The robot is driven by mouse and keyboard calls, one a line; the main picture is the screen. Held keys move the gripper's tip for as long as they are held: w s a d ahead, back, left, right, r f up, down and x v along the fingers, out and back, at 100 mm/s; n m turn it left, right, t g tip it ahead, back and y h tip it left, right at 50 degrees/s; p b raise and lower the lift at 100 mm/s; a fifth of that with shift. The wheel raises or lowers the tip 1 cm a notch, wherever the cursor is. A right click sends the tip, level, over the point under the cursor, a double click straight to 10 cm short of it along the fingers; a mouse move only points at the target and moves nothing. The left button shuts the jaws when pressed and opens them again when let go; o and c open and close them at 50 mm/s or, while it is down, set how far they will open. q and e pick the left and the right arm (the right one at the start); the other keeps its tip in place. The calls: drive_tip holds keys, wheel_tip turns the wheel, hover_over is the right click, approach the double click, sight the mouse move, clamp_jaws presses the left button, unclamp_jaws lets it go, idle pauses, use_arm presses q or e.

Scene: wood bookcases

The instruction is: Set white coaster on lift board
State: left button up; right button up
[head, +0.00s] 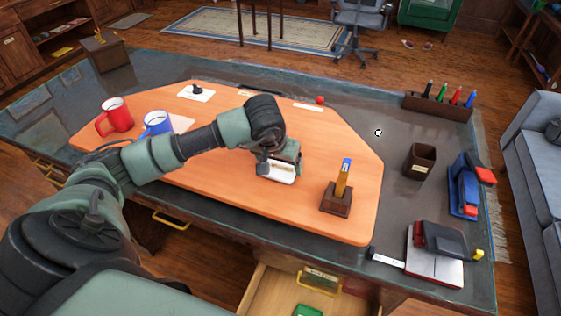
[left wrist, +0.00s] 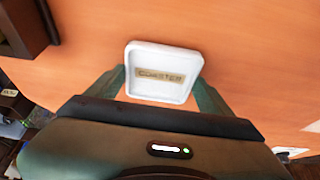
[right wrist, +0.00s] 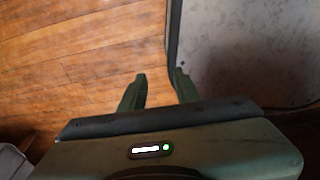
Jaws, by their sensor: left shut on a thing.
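The white square coaster (head: 281,176), with a tan label reading COASTER, is between the fingers of my left gripper (head: 279,166). The left wrist view shows the coaster (left wrist: 160,58) gripped by its two sides. The gripper is over the middle of the orange wooden board (head: 240,195), which I take as the lift board, on the dark desk. I cannot tell whether the coaster touches the board or hangs just above it. My right gripper (right wrist: 160,82) is open and empty, over wood floor beside a grey panel; it does not show in the head view.
A drawer (head: 287,295) is open in front.

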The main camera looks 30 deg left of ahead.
use_arm(q)
drive_tip(key=shift+f, duration=0.2)
drive_tip(key=o, duration=1.4)
drive_tip(key=shift+r, duration=0.1)
drive_tip(key=shift+c, duration=0.2)
drive_tip(key=shift+r, duration=0.3)
drive_tip(key=b+v, duration=0.1)
drive_tip(key=v, duration=1)
drive_tip(key=shift+s+r, duration=0.3)
drive_tip(key=shift+d+f, duration=0.1)
